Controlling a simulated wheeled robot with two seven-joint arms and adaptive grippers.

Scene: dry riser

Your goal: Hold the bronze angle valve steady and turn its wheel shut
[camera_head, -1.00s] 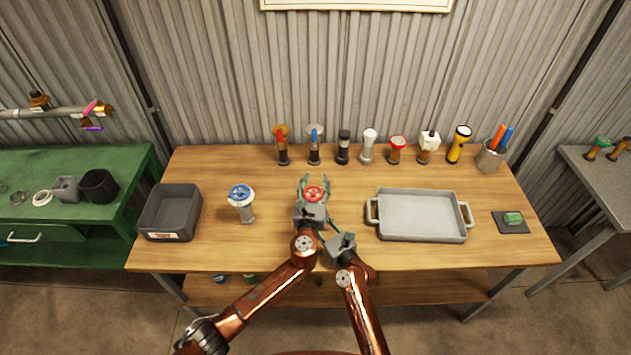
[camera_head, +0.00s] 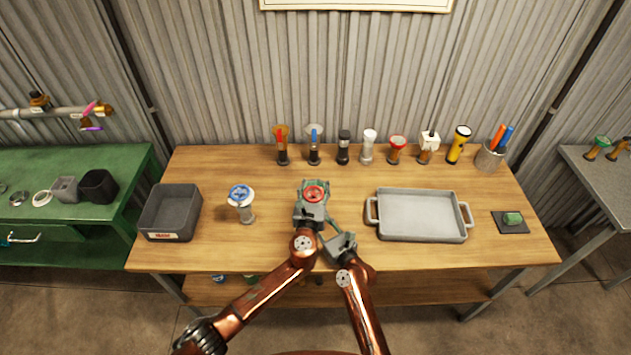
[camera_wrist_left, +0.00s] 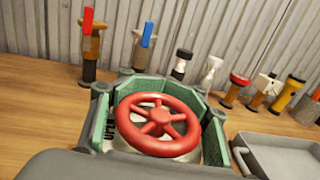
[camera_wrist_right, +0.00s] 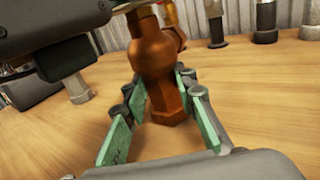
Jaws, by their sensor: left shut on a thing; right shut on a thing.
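The bronze angle valve (camera_wrist_right: 163,85) stands upright on the wooden bench, in front of me near the middle. Its red handwheel (camera_head: 313,194) faces up and also shows in the left wrist view (camera_wrist_left: 158,124). My left gripper (camera_head: 314,188) is over the valve's top, with its green-padded fingers shut around the wheel rim. My right gripper (camera_wrist_right: 156,92) is low at the bench, shut on the valve's bronze body with a finger on each side. In the head view my grippers hide most of the valve body.
A blue-wheeled valve (camera_head: 241,203) and a dark grey bin (camera_head: 169,212) stand to the left. A grey tray (camera_head: 421,215) lies close on the right, with a green item on a dark pad (camera_head: 511,221) beyond. Several valves and a flashlight (camera_head: 459,145) line the back edge.

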